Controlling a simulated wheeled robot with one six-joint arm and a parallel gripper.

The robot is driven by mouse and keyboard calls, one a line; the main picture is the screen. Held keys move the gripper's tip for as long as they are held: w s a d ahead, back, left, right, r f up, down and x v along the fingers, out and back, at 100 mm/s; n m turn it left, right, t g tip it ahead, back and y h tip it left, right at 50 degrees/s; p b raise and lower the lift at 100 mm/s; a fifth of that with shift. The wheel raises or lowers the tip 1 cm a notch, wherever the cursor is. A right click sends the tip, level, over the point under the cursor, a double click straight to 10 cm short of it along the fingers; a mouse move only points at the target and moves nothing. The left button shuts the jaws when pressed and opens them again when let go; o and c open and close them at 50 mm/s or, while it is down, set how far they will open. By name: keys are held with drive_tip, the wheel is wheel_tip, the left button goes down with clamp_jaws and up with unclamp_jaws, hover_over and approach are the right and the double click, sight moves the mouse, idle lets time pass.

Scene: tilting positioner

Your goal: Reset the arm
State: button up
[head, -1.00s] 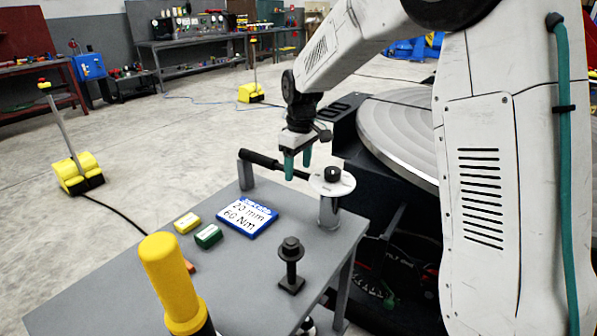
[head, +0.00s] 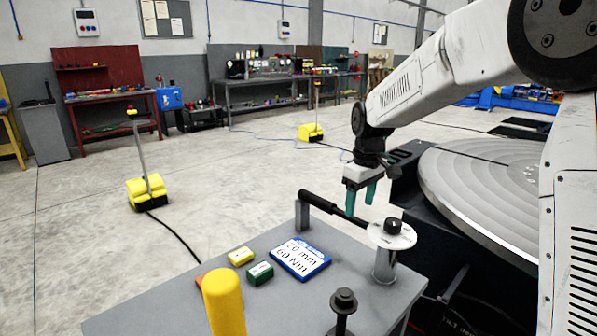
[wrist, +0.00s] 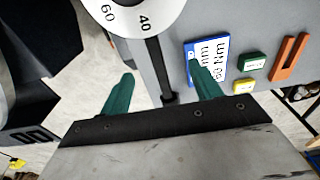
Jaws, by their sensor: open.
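My gripper (head: 360,198) is open and empty, its two green fingers pointing down above the back edge of the grey table. In the wrist view my gripper (wrist: 160,95) has its fingers wide apart, with the black-handled torque wrench (head: 335,207) showing between them. The wrench's handle end is at a grey post and its other end is at a white dial (head: 392,235) on a metal cylinder. The dial also shows in the wrist view (wrist: 135,12). I cannot tell the exact gap between the fingers and the wrench.
The grey table (head: 240,305) holds a blue-edged sign (head: 300,257) reading 20 mm and 60 Nm, a yellow block (head: 241,256), a green block (head: 260,272), a bolt (head: 343,305) and a yellow cylinder (head: 224,300). A round positioner plate (head: 480,190) is at the right. Open floor lies left.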

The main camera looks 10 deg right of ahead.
drive_tip(key=s+d+r+m, duration=0.1)
drive_tip(key=s+r+m, duration=0.1)
drive_tip(key=s+r, duration=0.6)
drive_tip(key=s+d+f+m, duration=0.1)
drive_tip(key=s+m, duration=0.1)
drive_tip(key=s, duration=1.2)
drive_tip(key=s+d+f+m, duration=0.1)
drive_tip(key=s+f+m, duration=0.1)
drive_tip(key=s, duration=1.3)
drive_tip(key=shift+f+m+t, duration=0.15)
drive_tip(key=shift+m+t, duration=0.25)
drive_tip(key=shift+m, duration=0.1)
